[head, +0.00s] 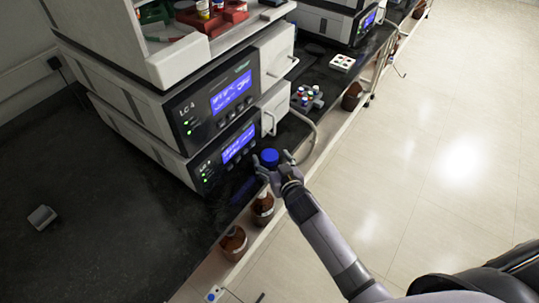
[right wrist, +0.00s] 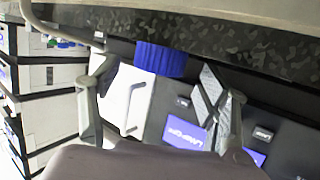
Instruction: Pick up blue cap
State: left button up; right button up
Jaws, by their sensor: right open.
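The blue cap (head: 270,157) sits on the dark bench near its front edge, in front of the lower instrument. In the right wrist view, which looks upside down, the ribbed blue cap (right wrist: 161,59) rests against the dark speckled bench top. My right gripper (head: 274,161) is open at the cap, with a finger to either side of it in the head view. In the wrist view the cap shows between the open fingers (right wrist: 155,82), beyond their tips, with no contact visible. My left gripper is not in view.
Stacked instruments (head: 222,118) with lit screens stand behind the cap. A rack of small vials (head: 307,98) is farther along the bench. Brown bottles (head: 233,243) stand below the bench edge. A small grey block (head: 42,217) lies on the otherwise clear left bench.

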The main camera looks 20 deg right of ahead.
jog(key=shift+w+f, duration=0.1)
jog(key=shift+w, duration=0.3)
jog(key=shift+s, duration=0.1)
jog(key=shift+c, duration=0.2)
jog(key=c, duration=0.8)
jog(key=shift+c, duration=0.2)
notch_tip(320, 180, up, 28)
jog(key=p, duration=0.1)
jog(key=shift+p, duration=0.4)
